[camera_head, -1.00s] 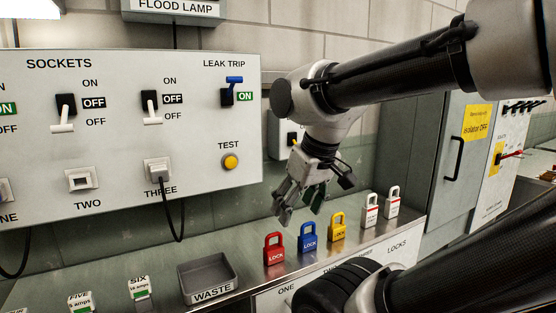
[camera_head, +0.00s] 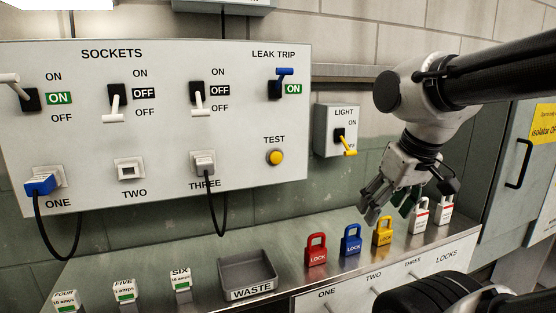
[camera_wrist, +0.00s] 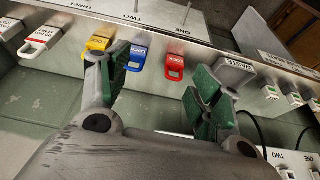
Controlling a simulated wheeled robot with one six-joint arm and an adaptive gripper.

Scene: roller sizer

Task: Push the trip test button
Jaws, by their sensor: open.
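The yellow round test button (camera_head: 275,157) sits under the word TEST on the right part of the white sockets panel (camera_head: 150,60). Above it is the blue leak trip lever (camera_head: 285,73), raised beside a green ON label. My gripper (camera_head: 385,214) is open and empty. It hangs low to the right of the panel, over the back of the steel bench near the padlocks, well apart from the button. In the wrist view its green-padded fingers (camera_wrist: 160,95) are spread, with padlocks visible beyond them. The test button does not show clearly in the wrist view.
Red (camera_head: 316,250), blue (camera_head: 351,240) and yellow (camera_head: 382,231) padlocks and two white ones stand on the bench. A grey waste tray (camera_head: 247,268) is left of them. A light switch box (camera_head: 336,130) lies between panel and arm. A black cable (camera_head: 222,210) hangs from socket three.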

